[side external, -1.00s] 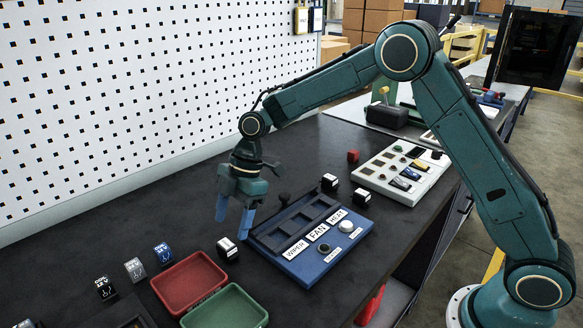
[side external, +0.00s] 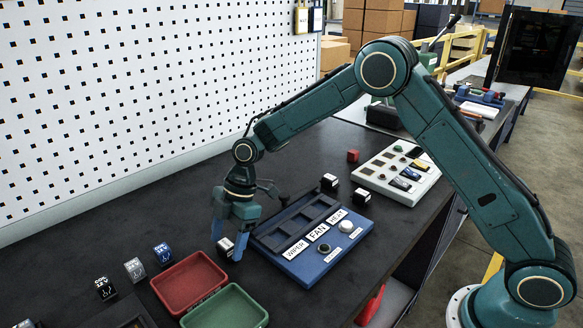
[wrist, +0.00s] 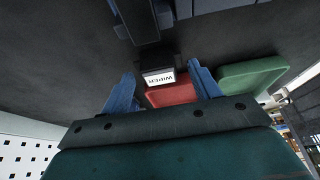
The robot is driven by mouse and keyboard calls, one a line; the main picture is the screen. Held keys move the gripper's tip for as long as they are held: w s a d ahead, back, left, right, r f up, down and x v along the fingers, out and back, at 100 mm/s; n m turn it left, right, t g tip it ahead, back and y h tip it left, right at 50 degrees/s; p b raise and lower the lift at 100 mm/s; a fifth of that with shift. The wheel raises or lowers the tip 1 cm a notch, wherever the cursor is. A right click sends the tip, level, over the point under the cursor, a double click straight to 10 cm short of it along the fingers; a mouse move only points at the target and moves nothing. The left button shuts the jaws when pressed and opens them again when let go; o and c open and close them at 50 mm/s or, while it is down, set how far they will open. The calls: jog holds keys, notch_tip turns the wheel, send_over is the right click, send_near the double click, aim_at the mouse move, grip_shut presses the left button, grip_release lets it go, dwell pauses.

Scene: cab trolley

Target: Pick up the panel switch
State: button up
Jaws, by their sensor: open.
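A small black panel switch with a white face (side external: 226,246) stands on the dark bench, left of the blue switch panel (side external: 305,268). In the wrist view the switch (wrist: 158,78) shows a white label reading WIPER. My gripper (side external: 228,238) is open and low over this switch, one blue finger on each side. In the wrist view my gripper (wrist: 163,86) has a gap between each finger and the switch. The panel has empty dark slots above labels WIPER, FAN and HEAT. Part of the switch is hidden by a finger in the side view.
Red (side external: 188,282) and green (side external: 226,308) trays lie in front of the switch. Blue, grey and black blocks stand to the left. Two other black switches (side external: 330,182) stand behind the panel, near a pale button box (side external: 400,172). A pegboard wall (side external: 110,100) bounds the back left.

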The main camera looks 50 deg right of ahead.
aim_at(228, 243)
jog(key=c, duration=0.7)
jog(key=shift+r, duration=0.1)
notch_tip(228, 243, up, 20)
jog(key=shift+f, duration=0.1)
dwell(0.7)
dwell(0.5)
